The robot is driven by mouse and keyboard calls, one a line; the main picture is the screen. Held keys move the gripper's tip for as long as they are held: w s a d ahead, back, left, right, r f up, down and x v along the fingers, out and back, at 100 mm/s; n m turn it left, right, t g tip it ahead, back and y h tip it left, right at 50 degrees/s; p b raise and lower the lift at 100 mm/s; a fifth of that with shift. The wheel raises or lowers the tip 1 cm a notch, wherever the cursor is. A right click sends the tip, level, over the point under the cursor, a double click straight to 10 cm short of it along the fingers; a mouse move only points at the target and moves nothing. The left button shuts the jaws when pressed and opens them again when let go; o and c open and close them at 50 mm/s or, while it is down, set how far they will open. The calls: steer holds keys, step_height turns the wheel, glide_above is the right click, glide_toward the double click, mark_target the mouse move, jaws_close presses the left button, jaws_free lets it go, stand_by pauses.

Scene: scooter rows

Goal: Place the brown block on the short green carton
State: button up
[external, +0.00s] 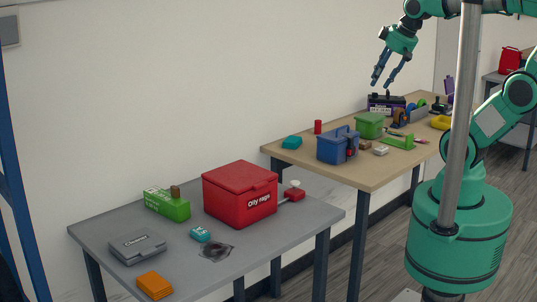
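A small brown block (175,191) shows at the top right part of a low green carton (166,204) on the grey table at the left; it appears to rest upright on the carton's top. My gripper (388,84) is high above the wooden table, far to the right of the carton and block. Its two blue fingers point down, are spread apart and hold nothing.
The wooden table (375,177) holds a blue caddy (335,147), a green box (369,126) and several small items.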

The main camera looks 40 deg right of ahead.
steer(key=shift+s+d+f+m, duration=0.15)
steer(key=shift+s+d+f, duration=0.1)
steer(key=shift+s, duration=0.25)
steer(key=shift+s+d+f+m, duration=0.2)
steer(key=shift+s, duration=0.25)
steer(key=shift+s+d+f+m, duration=0.15)
steer(key=shift+s+d+f, duration=0.1)
steer(key=shift+s, duration=0.25)
stand_by(0.3)
